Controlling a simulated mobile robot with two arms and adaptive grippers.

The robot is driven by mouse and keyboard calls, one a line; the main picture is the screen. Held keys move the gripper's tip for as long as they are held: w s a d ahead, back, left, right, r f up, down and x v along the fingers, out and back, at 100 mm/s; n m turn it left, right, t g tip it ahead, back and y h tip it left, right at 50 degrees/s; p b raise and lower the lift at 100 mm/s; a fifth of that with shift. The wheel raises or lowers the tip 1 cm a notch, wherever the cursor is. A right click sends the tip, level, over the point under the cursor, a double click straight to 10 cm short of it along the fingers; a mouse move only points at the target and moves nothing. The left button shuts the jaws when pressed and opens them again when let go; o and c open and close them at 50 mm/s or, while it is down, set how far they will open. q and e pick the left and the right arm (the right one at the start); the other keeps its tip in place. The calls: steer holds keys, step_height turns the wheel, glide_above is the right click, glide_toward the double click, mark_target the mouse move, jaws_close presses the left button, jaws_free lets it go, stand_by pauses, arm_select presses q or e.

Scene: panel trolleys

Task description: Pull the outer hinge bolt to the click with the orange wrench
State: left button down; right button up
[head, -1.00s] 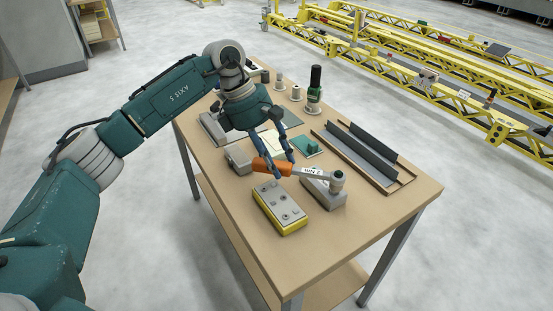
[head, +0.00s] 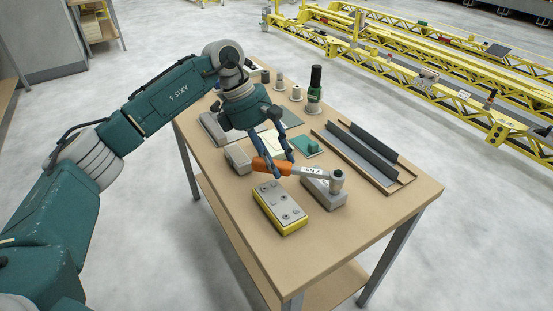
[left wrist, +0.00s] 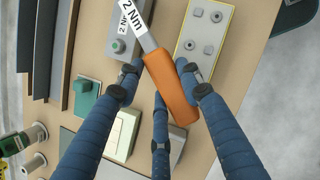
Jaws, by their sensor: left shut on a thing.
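My left gripper (head: 277,165) is over the workbench and shut on the orange wrench (head: 273,167). The wrench has an orange handle, a grey shaft with a white label and a round grey head at its right end. In the left wrist view the orange handle (left wrist: 173,88) lies between my blue fingers, and the label reads "2 Nm". The wrench head is over or at a grey block (head: 324,194); I cannot tell whether they touch. I cannot make out the outer hinge bolt in these frames. My right gripper is not in view.
A yellow-edged grey plate with studs (head: 280,207) lies on the workbench (head: 385,213) in front of the wrench. A tray with dark bars (head: 370,155) is at right. A green bottle (head: 315,85) stands at the back. Yellow trusses (head: 400,70) stand beyond on the floor.

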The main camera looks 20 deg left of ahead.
arm_select(q)
steer(key=shift+a+f+b, duration=0.1)
steer(key=shift+f+b, duration=0.4)
steer(key=shift+f, duration=0.25)
steer(key=shift+s+r, duration=0.1)
steer(key=shift+d, duration=0.2)
stand_by(0.4)
